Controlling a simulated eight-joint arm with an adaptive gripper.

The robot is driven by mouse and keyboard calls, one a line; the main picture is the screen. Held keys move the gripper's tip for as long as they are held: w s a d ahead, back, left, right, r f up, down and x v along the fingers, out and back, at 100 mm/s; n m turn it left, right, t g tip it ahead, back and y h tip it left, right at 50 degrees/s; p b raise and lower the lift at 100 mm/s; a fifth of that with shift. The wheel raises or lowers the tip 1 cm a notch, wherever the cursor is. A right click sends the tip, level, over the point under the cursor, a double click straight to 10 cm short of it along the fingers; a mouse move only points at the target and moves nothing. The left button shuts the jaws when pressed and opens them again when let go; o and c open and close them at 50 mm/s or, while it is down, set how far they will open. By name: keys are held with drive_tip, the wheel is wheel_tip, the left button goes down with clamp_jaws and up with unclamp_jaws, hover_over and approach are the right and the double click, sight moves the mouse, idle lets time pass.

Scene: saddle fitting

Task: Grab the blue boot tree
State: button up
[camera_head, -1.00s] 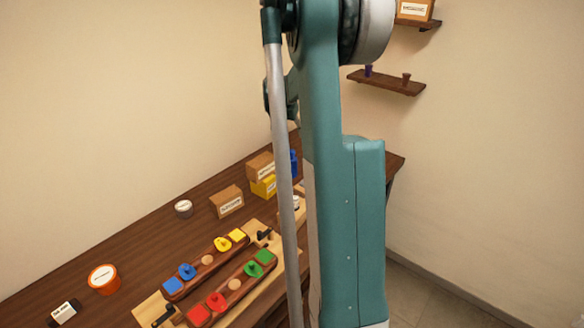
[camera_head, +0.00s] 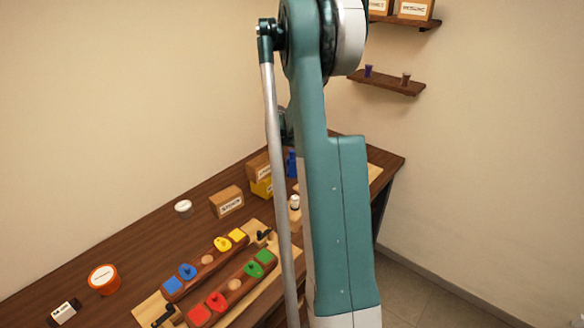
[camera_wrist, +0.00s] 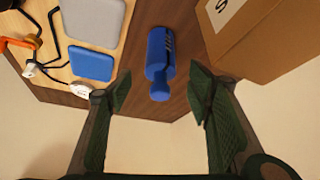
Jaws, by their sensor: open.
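The blue boot tree (camera_wrist: 157,52) is in the upper middle of the wrist view, a blue cylinder with a narrower rounded end towards me and dark marks on its right side. A blue object, seemingly the same one, shows in the head view (camera_head: 291,164) beside the stacked boxes, partly hidden by my arm. My gripper (camera_wrist: 150,84) is open in the wrist view, its two dark green fingers on either side of the line to the boot tree. Nothing is between them, and they look short of it. The gripper is hidden in the head view.
A cardboard box (camera_wrist: 262,38) stands close right of the boot tree. Left of it is a light wooden board with a blue pad (camera_wrist: 92,64), a grey pad (camera_wrist: 96,17) and black hooks. Racks of coloured pieces (camera_head: 222,244) lie on the dark table.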

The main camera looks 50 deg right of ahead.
sight(291, 158)
drive_tip(key=shift+x, duration=1.05)
drive_tip(key=shift+x, duration=2.6)
drive_tip(key=shift+w, duration=0.1)
drive_tip(key=c, duration=1.1)
drive_tip(key=shift+r, duration=0.15)
wheel_tip(291, 158, up, 10)
drive_tip(key=shift+f, duration=0.15)
